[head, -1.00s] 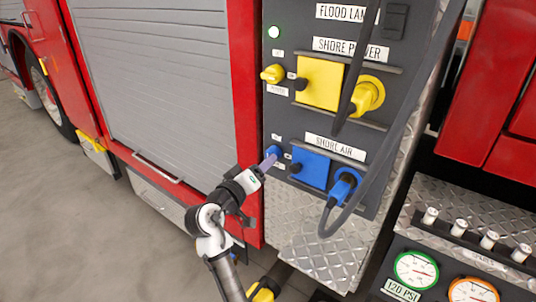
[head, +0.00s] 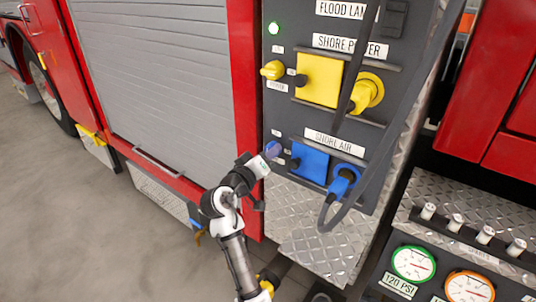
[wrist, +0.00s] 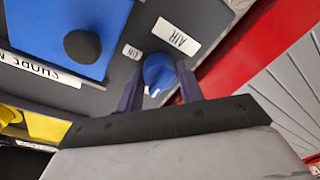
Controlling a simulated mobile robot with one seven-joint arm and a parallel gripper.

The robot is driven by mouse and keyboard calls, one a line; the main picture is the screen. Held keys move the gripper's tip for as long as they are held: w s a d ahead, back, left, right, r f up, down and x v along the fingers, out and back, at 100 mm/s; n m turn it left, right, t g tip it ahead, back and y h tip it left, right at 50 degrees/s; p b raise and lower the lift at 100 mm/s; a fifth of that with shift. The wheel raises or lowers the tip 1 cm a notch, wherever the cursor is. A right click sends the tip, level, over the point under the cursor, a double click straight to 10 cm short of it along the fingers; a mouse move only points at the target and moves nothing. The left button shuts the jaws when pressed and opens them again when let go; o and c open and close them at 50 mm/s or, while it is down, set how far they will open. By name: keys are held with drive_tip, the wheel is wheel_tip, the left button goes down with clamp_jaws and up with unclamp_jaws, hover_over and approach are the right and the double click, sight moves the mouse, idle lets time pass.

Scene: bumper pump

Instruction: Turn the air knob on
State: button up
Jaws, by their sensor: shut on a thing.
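The blue air knob (wrist: 158,72) sits on the dark panel in the wrist view, with a white mark on its face. My gripper (wrist: 160,88) has one finger on each side of the knob and is shut on it. The AIR label (wrist: 177,37) and a small label (wrist: 131,52) are beside the knob. In the head view my gripper (head: 268,157) reaches the panel left of the blue shore air cover (head: 310,161). There the knob is largely hidden by the gripper.
A black knob (wrist: 82,46) stands out from the blue cover beside my fingers. The yellow shore power cover (head: 319,80) and yellow knob (head: 273,70) are above. A blue plug (head: 344,180) with a dark hose hangs at right. A grey shutter (head: 160,90) is at left.

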drive_tip(key=shift+f+m+b, duration=0.1)
drive_tip(key=shift+m+b, duration=0.3)
drive_tip(key=shift+b, duration=0.25)
drive_tip(key=m+b, duration=0.2)
drive_tip(key=b, duration=0.2)
drive_tip(key=shift+f+m, duration=0.2)
drive_tip(key=shift+m, duration=0.2)
drive_tip(key=m+h+b, duration=0.1)
drive_tip(key=m+b, duration=0.4)
drive_tip(key=b, duration=0.2)
drive_tip(key=shift+m, duration=0.4)
drive_tip(key=m+b, duration=0.5)
drive_tip(key=b, duration=0.1)
drive_tip(key=shift+m+h, duration=0.3)
drive_tip(key=m+b, duration=0.3)
drive_tip(key=shift+r+m+b, duration=0.1)
drive_tip(key=shift+m+b, duration=0.3)
drive_tip(key=shift+r, duration=0.1)
drive_tip(key=o, duration=1)
drive_tip(key=shift+a, duration=0.1)
